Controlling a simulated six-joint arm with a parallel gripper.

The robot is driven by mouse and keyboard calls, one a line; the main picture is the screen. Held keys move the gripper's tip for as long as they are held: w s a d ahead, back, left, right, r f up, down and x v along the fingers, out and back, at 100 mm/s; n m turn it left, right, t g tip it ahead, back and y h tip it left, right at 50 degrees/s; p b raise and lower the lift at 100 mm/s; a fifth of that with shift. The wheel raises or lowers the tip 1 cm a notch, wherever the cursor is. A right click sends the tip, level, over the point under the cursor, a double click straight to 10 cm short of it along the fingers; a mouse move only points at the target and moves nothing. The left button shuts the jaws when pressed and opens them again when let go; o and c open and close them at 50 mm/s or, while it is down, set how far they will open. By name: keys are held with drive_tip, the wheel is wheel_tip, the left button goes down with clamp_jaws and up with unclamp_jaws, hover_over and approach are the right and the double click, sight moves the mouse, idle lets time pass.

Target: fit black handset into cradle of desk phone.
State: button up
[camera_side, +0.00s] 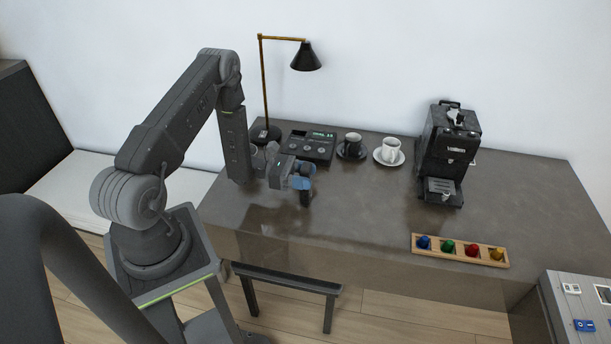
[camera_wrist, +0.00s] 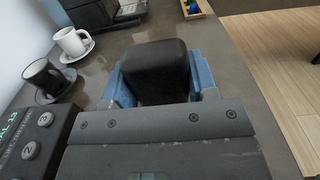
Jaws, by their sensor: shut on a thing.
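The black handset (camera_wrist: 155,66) is between the blue fingers of my gripper (camera_wrist: 157,88) in the wrist view. My gripper is shut on it. In the side view my gripper (camera_side: 302,182) is over the left part of the vanity top, and the handset (camera_side: 305,198) shows as a dark end below the blue fingers. The desk phone (camera_side: 311,146) stands behind my gripper, with a lit green display and round buttons. It also shows at the left edge of the wrist view (camera_wrist: 35,140). My arm and gripper hide part of its left side, and I cannot make out the cradle clearly.
A black cup (camera_side: 352,143) and a white cup (camera_side: 390,149) on saucers stand right of the phone. A coffee machine (camera_side: 447,150) and a wooden capsule rack (camera_side: 460,251) are further right. The vanity's middle front is clear.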

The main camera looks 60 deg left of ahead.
drive_tip(key=shift+f, duration=0.15)
drive_tip(key=o, duration=1.1)
